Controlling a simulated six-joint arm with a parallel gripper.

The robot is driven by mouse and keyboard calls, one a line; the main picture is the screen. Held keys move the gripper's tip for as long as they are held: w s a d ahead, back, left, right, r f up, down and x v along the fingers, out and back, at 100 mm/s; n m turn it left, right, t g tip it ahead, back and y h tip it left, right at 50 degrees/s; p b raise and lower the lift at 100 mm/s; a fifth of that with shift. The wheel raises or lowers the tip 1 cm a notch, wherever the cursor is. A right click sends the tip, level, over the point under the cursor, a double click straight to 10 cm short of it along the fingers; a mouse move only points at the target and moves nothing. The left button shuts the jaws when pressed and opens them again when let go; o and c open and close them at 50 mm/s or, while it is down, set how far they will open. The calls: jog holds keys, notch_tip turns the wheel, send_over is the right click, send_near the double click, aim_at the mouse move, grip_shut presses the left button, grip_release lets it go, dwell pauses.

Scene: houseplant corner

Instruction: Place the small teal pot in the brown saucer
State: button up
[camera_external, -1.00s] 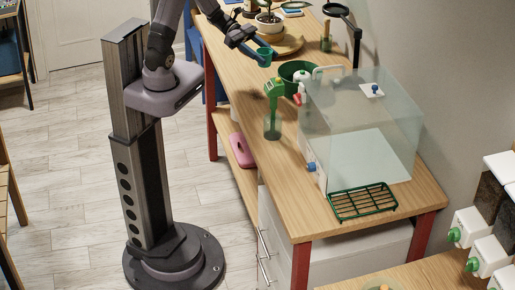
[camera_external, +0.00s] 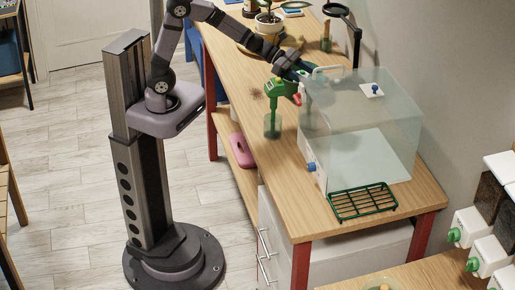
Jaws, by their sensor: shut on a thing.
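My gripper (camera_external: 298,72) is over the bench behind the green spray bottle, beside the clear box. It is shut on the small teal pot, which is mostly hidden by the fingers and the bottle now. I cannot make out the pot's tilt or whether it touches anything. I cannot pick out the brown saucer with certainty. A round tan board (camera_external: 246,51) under the potted plant is partly covered by my arm.
The green spray bottle (camera_external: 272,123) stands close in front of my gripper. The clear box (camera_external: 362,120) is to its right. A potted plant (camera_external: 268,22) and a magnifier stand (camera_external: 356,40) are behind. A green rack (camera_external: 362,202) lies at the front. The bench's left strip is mostly clear.

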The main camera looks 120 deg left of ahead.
jog(key=shift+a+f, duration=0.15)
jog(key=shift+f, duration=6.35)
jog(key=shift+f+b, duration=0.15)
jog(key=shift+b, duration=0.15)
jog(key=o, duration=1)
jog(key=shift+o, duration=0.2)
jog(key=v, duration=1.2)
